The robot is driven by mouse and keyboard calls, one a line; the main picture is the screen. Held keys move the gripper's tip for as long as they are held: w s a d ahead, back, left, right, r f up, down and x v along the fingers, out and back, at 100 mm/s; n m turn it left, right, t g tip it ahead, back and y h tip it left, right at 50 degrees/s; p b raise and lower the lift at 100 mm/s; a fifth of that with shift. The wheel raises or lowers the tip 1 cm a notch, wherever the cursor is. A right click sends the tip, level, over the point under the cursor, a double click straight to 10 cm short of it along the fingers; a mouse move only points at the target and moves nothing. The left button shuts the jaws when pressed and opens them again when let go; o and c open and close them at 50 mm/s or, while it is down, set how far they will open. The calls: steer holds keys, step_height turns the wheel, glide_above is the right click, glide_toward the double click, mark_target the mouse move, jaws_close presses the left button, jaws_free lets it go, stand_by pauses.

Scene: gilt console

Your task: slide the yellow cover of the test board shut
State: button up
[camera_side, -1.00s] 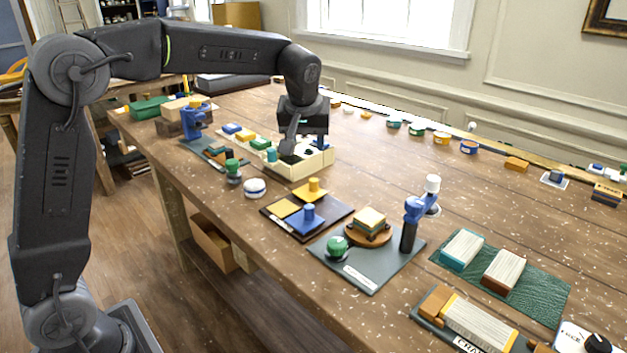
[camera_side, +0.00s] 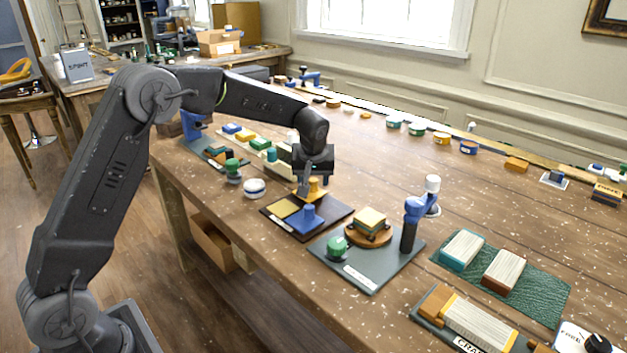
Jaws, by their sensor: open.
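The test board (camera_side: 338,208) is a dark flat board near the front edge of the table. Its yellow cover (camera_side: 318,191), with an upright yellow knob, is at the back of the board. A blue cover (camera_side: 308,218) with a blue knob lies in front of it, and a mustard square (camera_side: 283,207) is at the left. My gripper (camera_side: 309,187) is open and points down at the yellow knob. One finger shows just left of the knob and partly hides the cover. Whether the fingers touch the knob cannot be told.
A cream tray of blocks (camera_side: 262,144) stands behind the board. A green-knobbed piece (camera_side: 233,170) and a white round piece (camera_side: 254,188) are to the left.

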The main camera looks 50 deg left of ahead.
steer(key=shift+w+a+f, duration=0.15)
steer(key=shift+w+f, duration=0.05)
steer(key=shift+f, duration=0.4)
jaws_close()
steer(key=shift+s, duration=0.1)
